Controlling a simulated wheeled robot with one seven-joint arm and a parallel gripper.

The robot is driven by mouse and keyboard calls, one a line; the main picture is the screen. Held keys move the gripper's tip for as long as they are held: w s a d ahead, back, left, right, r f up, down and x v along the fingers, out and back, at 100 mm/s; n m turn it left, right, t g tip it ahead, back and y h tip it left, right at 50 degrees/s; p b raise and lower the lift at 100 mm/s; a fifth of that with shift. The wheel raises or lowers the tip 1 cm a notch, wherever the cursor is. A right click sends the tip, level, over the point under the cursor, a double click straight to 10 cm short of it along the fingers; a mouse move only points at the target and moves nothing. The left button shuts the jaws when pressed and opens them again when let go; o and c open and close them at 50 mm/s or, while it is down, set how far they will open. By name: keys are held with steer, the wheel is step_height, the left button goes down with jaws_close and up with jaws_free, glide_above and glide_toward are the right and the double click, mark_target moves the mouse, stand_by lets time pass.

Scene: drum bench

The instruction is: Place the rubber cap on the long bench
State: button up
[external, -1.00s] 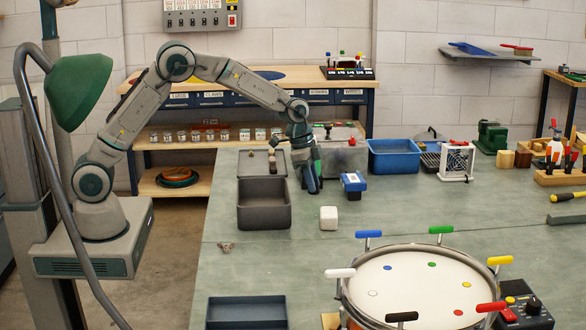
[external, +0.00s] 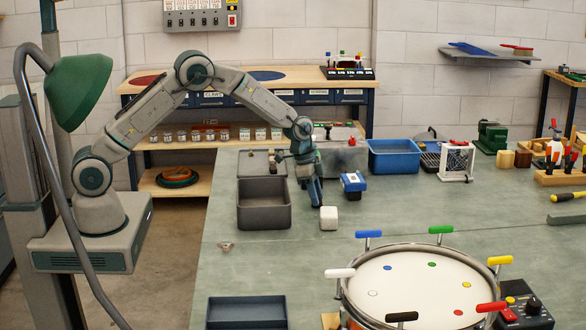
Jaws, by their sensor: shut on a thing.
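My gripper (external: 316,202) points down over the near-left part of the long grey-green bench (external: 300,265). It lies between a dark grey open bin and a white block (external: 328,218). Its fingertips are just up and left of the block; I cannot tell whether they touch it or the bench top. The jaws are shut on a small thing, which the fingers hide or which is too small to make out. I cannot pick out the rubber cap for certain anywhere in view.
The dark grey bin (external: 264,225) stands left of my gripper. A blue-and-white box (external: 353,184) stands close on the right. A blue bin (external: 394,156) is farther back. A drum (external: 425,285) with coloured handles and a dark tray (external: 246,313) are nearer. Bare bench lies between them.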

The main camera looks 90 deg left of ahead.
steer(key=shift+f, duration=0.1)
steer(key=shift+f, duration=0.15)
steer(key=o, duration=1)
steer(key=shift+o, duration=0.2)
steer(key=shift+r+p, duration=0.2)
steer(key=shift+p, duration=0.15)
steer(key=b+v, duration=0.3)
steer(key=v, duration=1)
steer(key=shift+a+r, duration=0.3)
steer(key=shift+a, duration=0.15)
